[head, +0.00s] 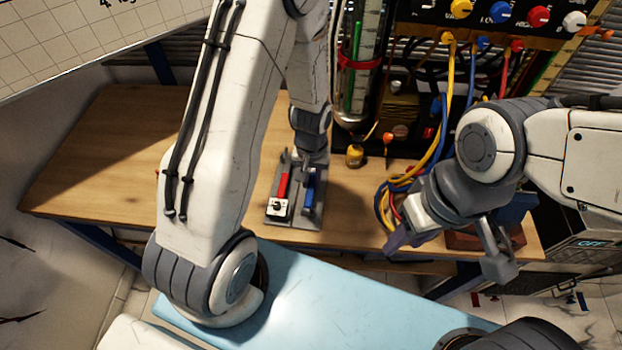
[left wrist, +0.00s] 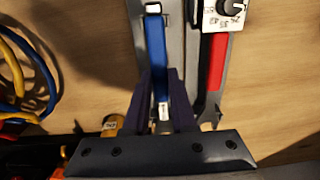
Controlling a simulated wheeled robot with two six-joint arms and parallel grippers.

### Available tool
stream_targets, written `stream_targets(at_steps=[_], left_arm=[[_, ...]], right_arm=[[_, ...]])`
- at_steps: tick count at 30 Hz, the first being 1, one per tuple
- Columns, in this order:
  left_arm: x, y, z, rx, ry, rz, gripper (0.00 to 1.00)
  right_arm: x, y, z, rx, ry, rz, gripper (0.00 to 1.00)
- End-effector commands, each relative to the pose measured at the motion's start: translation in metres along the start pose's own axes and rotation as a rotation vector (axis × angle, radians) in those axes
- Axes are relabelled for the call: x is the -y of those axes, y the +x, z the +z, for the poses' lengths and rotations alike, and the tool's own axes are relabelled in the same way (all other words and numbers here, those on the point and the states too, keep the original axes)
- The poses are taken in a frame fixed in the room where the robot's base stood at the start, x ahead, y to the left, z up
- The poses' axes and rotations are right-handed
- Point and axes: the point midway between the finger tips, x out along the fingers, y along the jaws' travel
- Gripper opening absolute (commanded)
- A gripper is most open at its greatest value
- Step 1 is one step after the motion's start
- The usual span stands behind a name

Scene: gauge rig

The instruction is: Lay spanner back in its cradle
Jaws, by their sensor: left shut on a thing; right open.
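The blue-handled spanner (head: 308,194) is between the fingers of my left gripper (head: 311,172). In the left wrist view the blue handle (left wrist: 155,50) runs between the two dark fingers, with a small white label near its lower end. The grey cradle plate (head: 296,218) lies on the bench directly under it, and the handle lines up along the plate. I cannot tell whether the spanner rests on it or is slightly above. A red-handled tool (head: 283,186) lies beside it on the same plate. My right gripper (head: 452,252) is open and empty near the bench's front right.
A white dial box (head: 277,208) sits at the red tool's near end. A small yellow bottle (head: 355,155) and coiled cables (head: 385,205) are right of the plate. A glass column (head: 358,70) and panel with knobs (head: 500,15) stand behind. The wooden bench (head: 100,160) is clear at left.

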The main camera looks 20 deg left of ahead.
Motion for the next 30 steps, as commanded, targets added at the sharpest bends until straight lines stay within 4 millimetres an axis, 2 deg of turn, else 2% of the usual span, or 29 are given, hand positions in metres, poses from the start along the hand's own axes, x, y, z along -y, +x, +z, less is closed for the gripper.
stream_targets(at_steps=[17, 30], left_arm=[[-0.0002, 0.0004, -0.0002, -0.001, 0.0, 0.0, 0.0], [-0.0002, 0.009, -0.0002, -0.001, 0.0, 0.0, 0.0]], right_arm=[[0.0001, -0.0011, -0.0001, 0.0, 0.0, 0.0, 0.43], [-0.0004, 0.0052, 0.0003, 0.0, 0.0, 0.0, 0.43]])
